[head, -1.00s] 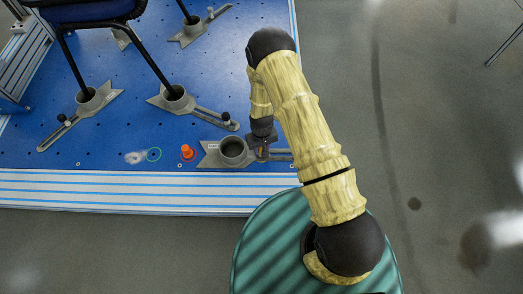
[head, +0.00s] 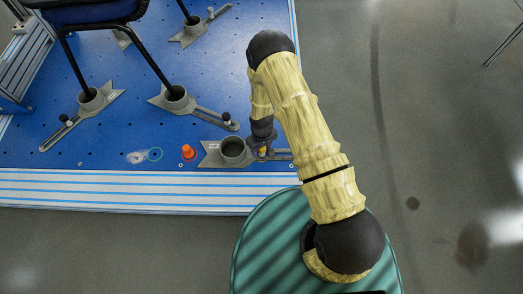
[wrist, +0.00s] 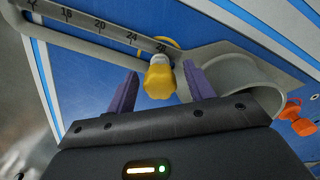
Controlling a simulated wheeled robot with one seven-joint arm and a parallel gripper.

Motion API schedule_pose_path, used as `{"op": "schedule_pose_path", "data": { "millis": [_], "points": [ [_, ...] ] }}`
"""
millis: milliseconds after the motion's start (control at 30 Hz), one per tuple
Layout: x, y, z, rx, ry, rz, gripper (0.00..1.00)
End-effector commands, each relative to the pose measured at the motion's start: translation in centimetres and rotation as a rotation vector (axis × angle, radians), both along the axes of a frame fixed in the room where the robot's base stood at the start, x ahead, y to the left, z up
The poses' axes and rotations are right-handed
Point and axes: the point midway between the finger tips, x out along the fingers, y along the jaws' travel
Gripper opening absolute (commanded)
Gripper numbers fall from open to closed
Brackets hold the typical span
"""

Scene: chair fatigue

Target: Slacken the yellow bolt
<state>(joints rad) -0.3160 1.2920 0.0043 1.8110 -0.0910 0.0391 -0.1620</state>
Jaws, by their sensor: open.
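The yellow bolt (wrist: 160,80) stands on the grey slotted clamp bar, near the number 28 on its scale in the wrist view. It also shows in the head view (head: 263,151), partly covered by my gripper. My gripper (wrist: 160,92) is open. Its two purple fingers stand on either side of the bolt's head, with a visible gap on each side. The grey clamp (head: 212,157) with its round cup lies near the front edge of the blue plate.
Chair legs stand in other clamps (head: 176,98) farther back. The clamp's cup (wrist: 245,85) is close to my right finger in the wrist view.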

Motion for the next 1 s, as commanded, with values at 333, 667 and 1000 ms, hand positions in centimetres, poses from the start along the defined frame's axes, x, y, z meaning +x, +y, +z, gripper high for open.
{"op": "schedule_pose_path", "data": {
  "millis": [333, 667, 1000],
  "points": [
    [0.02, 0.02, 0.02, 0.0, -0.001, -0.257, 0.53],
    [-0.01, 0.0, 0.24, 0.0, 0.0, -0.494, 0.53],
    [0.02, 0.0, 0.03, 0.0, -0.001, -0.608, 0.53]
  ]
}}
